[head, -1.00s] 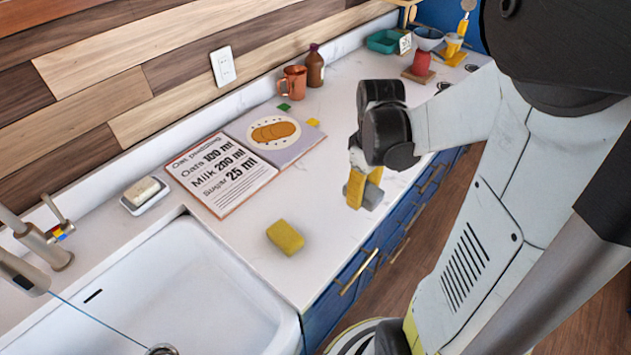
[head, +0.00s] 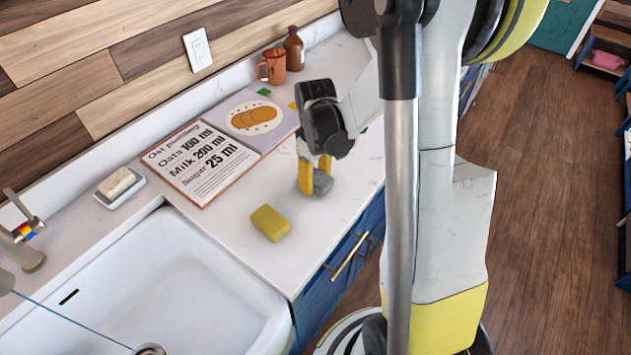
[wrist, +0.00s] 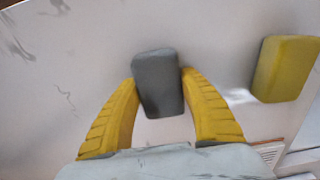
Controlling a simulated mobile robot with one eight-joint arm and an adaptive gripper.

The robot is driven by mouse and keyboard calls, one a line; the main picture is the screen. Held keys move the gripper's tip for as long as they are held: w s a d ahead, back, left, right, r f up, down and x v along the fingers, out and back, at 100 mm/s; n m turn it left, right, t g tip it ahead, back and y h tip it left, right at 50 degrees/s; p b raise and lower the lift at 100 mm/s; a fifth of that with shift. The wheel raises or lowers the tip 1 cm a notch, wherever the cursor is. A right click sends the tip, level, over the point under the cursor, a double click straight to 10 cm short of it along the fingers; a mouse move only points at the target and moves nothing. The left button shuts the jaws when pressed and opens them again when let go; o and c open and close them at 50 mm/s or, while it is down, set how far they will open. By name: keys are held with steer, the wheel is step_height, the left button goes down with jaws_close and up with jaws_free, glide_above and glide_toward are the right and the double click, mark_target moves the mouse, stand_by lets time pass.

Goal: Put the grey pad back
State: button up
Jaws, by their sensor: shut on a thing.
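The grey pad (wrist: 158,84) is held between the two yellow fingers of my gripper (wrist: 159,92) in the wrist view. In the head view my gripper (head: 314,178) points down over the white counter, with the grey pad (head: 323,184) showing at its fingertips. From these views I cannot tell whether the pad touches the counter. A yellow sponge (head: 270,223) lies on the counter, left of and nearer than my gripper, and it also shows at the right in the wrist view (wrist: 286,68).
A white sink (head: 165,285) is at the front left. A soap dish (head: 120,190) with a pale bar sits behind it. An open recipe book (head: 203,165), a copper mug (head: 272,66) and a brown bottle (head: 294,49) stand along the back. Counter around the sponge is clear.

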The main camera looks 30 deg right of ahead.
steer(key=shift+f, duration=0.1)
steer(key=o, duration=1.3)
